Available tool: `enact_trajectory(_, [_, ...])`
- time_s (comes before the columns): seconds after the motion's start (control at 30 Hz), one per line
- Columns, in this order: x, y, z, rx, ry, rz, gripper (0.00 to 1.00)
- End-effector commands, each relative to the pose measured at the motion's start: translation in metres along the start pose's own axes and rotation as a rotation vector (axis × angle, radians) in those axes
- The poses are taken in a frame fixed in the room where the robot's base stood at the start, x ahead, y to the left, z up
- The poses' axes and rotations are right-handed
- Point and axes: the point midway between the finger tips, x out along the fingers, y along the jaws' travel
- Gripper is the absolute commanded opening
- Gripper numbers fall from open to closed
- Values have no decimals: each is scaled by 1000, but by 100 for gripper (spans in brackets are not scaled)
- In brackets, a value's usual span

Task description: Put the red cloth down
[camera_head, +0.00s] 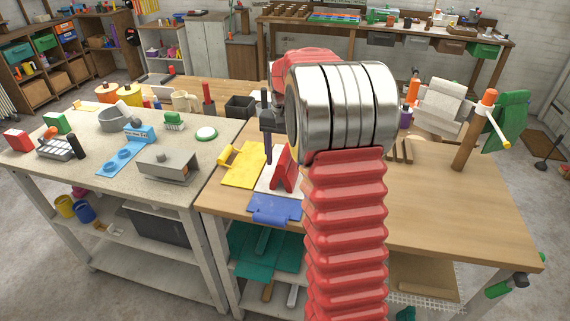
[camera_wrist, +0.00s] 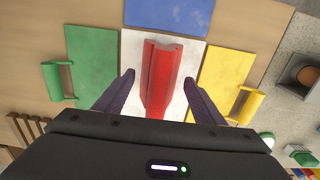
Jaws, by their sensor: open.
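The red cloth (camera_wrist: 160,65) is folded into a raised ridge over a white square (camera_wrist: 132,52) on the wooden bench. In the wrist view it lies between the two dark fingers of my gripper (camera_wrist: 158,79), with a gap on each side. The head view shows the red cloth (camera_head: 284,169) as a small peak on the white square, partly hidden by my arm. My gripper (camera_head: 268,150) is open there, just above and beside it. The cloth's near end is hidden by the gripper body in the wrist view.
A yellow cloth (camera_head: 241,167), a blue cloth (camera_head: 275,208) and a green cloth (camera_wrist: 88,60) lie around the white square. A pale bench (camera_head: 100,175) at left carries several tools. A rack with a green cloth (camera_head: 507,118) stands at right. The bench's right front is clear.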

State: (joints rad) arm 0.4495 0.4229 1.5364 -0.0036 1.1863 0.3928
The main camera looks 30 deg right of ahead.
Motion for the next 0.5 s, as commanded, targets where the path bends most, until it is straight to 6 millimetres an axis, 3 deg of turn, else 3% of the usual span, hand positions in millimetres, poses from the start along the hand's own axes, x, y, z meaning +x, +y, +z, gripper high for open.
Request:
enact_trajectory(0.3, [-57, 0, -1, 0, 3, -1, 63])
enact_trajectory(0.5, [-84, 0, -1, 0, 2, -1, 63])
